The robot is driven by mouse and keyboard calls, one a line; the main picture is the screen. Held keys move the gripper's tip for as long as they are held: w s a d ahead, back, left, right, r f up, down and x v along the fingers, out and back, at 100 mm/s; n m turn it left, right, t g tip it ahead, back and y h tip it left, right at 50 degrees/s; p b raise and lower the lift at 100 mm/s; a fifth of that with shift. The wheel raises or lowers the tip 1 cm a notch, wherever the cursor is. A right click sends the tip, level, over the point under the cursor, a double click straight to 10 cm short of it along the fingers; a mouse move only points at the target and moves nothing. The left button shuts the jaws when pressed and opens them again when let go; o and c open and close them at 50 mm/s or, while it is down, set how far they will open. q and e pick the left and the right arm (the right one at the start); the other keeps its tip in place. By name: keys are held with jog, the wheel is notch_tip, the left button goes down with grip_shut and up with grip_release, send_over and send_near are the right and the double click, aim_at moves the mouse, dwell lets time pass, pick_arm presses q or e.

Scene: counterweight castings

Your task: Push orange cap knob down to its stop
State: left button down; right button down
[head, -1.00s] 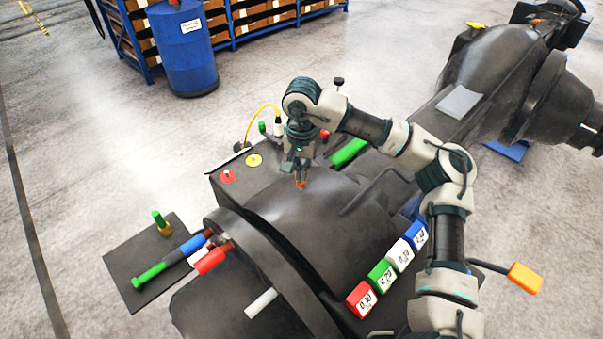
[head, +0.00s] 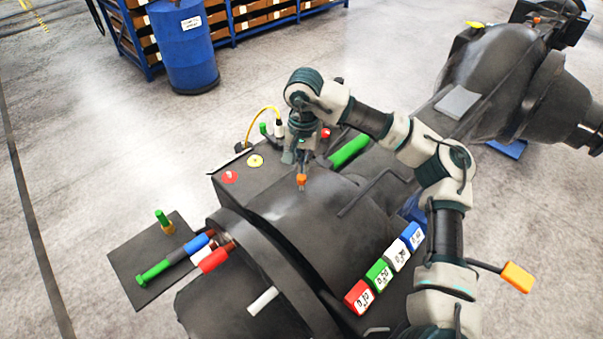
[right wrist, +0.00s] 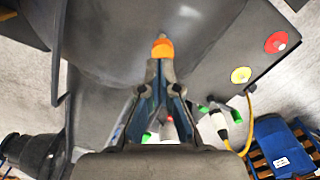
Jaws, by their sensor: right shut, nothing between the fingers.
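The orange cap knob (head: 301,178) stands on the upper surface of the dark casting (head: 290,215), with a short grey stem below it. In the right wrist view the orange cap knob (right wrist: 162,48) sits right at my fingertips. My right gripper (head: 302,169) is shut and empty, pointing down with its tips at the top of the knob. In the right wrist view the gripper (right wrist: 160,66) shows its two fingers meeting at the tips. Whether they touch the knob I cannot tell. My left gripper is not in view.
Red (head: 230,177) and yellow (head: 255,161) discs lie on the casting beside the gripper. A green cylinder (head: 349,151) lies behind it. Several coloured labelled blocks (head: 379,274) line the near right side. A plate (head: 150,260) with a green-headed bolt juts out left.

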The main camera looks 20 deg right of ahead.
notch_tip(320, 180, up, 5)
jog(key=p, duration=0.4)
jog(key=shift+r, duration=0.1)
dwell(0.3)
jog(key=shift+f, duration=0.2)
